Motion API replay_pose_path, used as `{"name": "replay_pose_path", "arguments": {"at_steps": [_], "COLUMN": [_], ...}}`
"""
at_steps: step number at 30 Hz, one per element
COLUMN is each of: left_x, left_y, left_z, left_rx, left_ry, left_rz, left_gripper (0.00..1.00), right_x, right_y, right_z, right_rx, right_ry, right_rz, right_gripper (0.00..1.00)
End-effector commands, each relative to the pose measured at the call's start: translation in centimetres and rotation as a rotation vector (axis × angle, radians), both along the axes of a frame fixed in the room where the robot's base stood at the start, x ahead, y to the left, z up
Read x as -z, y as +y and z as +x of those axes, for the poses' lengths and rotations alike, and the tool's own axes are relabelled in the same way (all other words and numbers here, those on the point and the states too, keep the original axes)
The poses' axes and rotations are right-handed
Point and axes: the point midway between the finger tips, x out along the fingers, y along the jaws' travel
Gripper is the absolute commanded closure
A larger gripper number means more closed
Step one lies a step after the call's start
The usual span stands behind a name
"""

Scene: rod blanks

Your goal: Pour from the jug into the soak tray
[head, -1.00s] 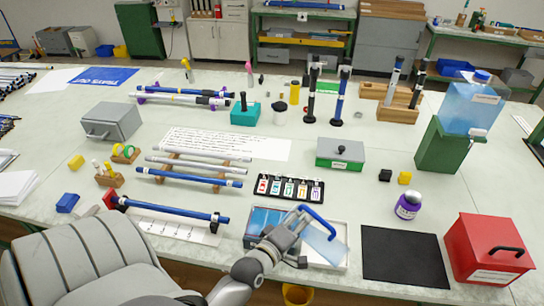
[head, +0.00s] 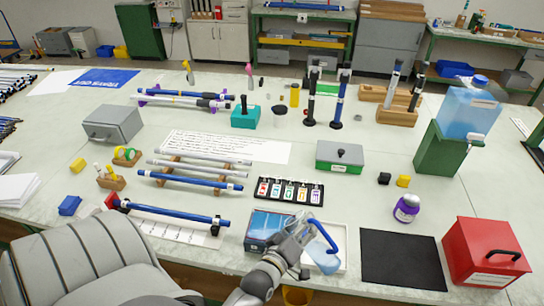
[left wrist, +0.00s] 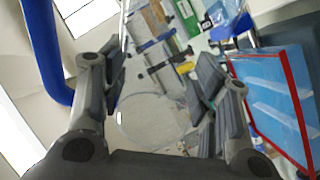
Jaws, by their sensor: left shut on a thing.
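The jug (head: 326,260) is clear pale blue with a blue handle (head: 322,233).
A black mat (head: 402,259) and a red box (head: 485,251) lie to the right. A rack of coloured vials (head: 290,191) stands behind the trays. A blue rod on a stand (head: 175,213) is at left. A purple-labelled bottle (head: 406,208) stands behind the mat.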

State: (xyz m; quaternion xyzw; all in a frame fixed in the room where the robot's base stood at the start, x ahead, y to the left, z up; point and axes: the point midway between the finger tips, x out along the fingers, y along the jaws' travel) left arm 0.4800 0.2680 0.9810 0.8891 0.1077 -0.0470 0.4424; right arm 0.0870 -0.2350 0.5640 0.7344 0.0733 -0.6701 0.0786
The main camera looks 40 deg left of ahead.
Motion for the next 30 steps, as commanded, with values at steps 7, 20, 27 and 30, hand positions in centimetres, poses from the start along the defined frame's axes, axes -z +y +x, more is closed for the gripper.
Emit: {"name": "replay_pose_path", "arguments": {"at_steps": [7,20,27,30], "left_x": [-0.59,-1.56,-1.49,-1.38], "left_y": [-0.07,0.00,-0.04,-0.01], "left_z": [0.06,0.06,0.08,0.10], "left_rx": [-0.001,0.000,-0.002,-0.004], "left_ry": [-0.002,0.003,0.002,0.005], "left_rz": [0.084,0.333,0.348,0.444], "left_gripper": [1.00,1.00,1.00,1.00], "right_x": [-0.58,-1.55,-1.45,-1.24], "right_y": [0.00,0.00,0.00,0.00], "right_z": [0.00,0.00,0.00,0.00], "right_rx": [0.000,0.000,0.000,0.000], "right_ry": [0.000,0.000,0.000,0.000], "right_rz": [0.000,0.000,0.000,0.000], "right_gripper": [0.77,0.77,0.77,0.77]}}
